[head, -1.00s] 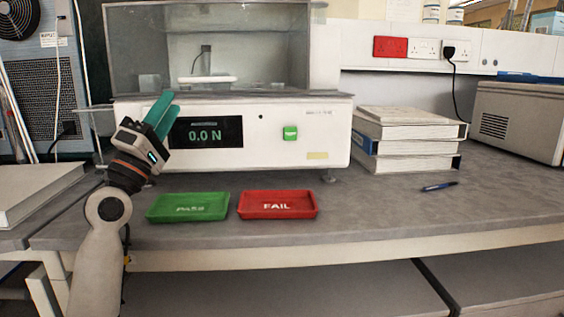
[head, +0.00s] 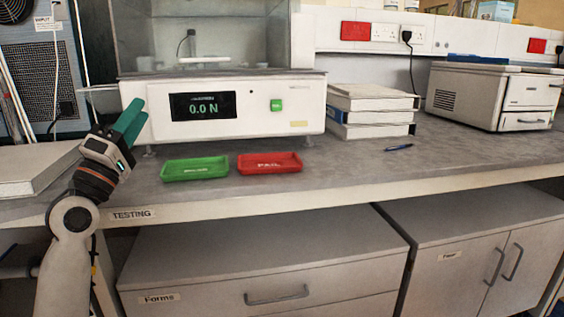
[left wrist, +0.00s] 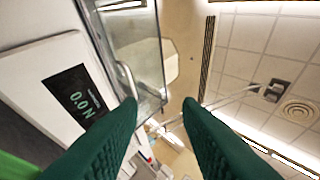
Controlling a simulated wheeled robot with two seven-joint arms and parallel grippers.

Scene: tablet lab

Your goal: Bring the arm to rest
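My left gripper (head: 131,118) has teal fingers and is raised in front of the left end of the white testing machine (head: 225,130). It points up and to the right. In the left wrist view the two fingers (left wrist: 160,108) stand apart with nothing between them, so it is open and empty. The machine's display reads 0.0 N and also shows in the left wrist view (left wrist: 78,100). My right arm and gripper do not show in either view.
A green tray (head: 195,169) and a red tray (head: 270,163) lie empty on the grey bench. Binders (head: 370,110), a pen (head: 398,148) and a white appliance (head: 490,98) are to the right. A flat white box (head: 35,168) lies at left. Bench front is clear.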

